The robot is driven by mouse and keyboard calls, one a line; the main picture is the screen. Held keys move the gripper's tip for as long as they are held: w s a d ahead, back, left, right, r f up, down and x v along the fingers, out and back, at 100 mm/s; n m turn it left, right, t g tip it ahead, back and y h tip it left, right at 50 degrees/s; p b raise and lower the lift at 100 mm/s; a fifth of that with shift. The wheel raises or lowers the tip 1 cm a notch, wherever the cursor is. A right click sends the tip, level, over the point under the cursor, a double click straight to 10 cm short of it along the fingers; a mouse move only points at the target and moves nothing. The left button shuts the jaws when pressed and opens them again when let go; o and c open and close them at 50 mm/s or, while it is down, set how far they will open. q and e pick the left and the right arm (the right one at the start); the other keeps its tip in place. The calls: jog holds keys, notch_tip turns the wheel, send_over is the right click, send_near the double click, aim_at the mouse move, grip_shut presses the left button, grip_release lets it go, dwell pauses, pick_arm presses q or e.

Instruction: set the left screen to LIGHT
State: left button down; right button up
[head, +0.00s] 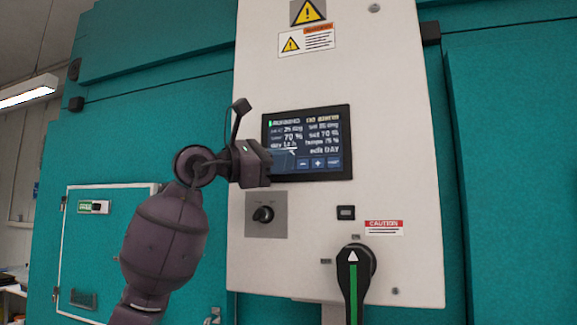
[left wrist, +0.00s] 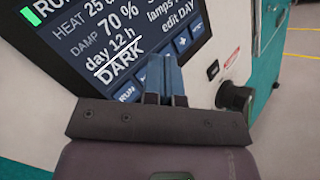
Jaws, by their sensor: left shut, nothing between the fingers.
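The dark screen (head: 308,125) is set in a white panel. It also fills the upper left of the left wrist view (left wrist: 85,40). There it reads HEAT, DAMP 70 %, day 12 h and DARK, with "edit DAY" at right. A row of blue buttons runs along its lower edge; one reads RUN (left wrist: 127,91), and a plus button (head: 318,162) shows in the head view. My left gripper (head: 283,160) is shut and empty at the screen's lower left. Its fingertips (left wrist: 172,62) hide part of the button row; I cannot tell whether they touch. My right gripper is not in view.
Below the screen are a black knob (head: 263,214), a small black switch (head: 346,212) and a large black-and-green rotary handle (head: 353,275). Warning labels sit above. Teal chamber walls (head: 510,180) flank the panel. A small door with a green display (head: 93,207) is at left.

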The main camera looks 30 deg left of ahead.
pick_arm(q)
jog(key=shift+s+d, duration=0.15)
jog(key=shift+s, duration=0.45)
jog(key=shift+s+d+b, duration=0.15)
jog(key=shift+s+d, duration=0.05)
jog(key=shift+s, duration=0.6)
jog(key=shift+s+d+b, duration=0.1)
jog(key=shift+s+d, duration=0.05)
jog(key=shift+s, duration=0.7)
jog(key=shift+s+d+b, duration=0.15)
jog(key=shift+s+d, duration=0.05)
jog(key=shift+s, duration=0.6)
dwell(0.4)
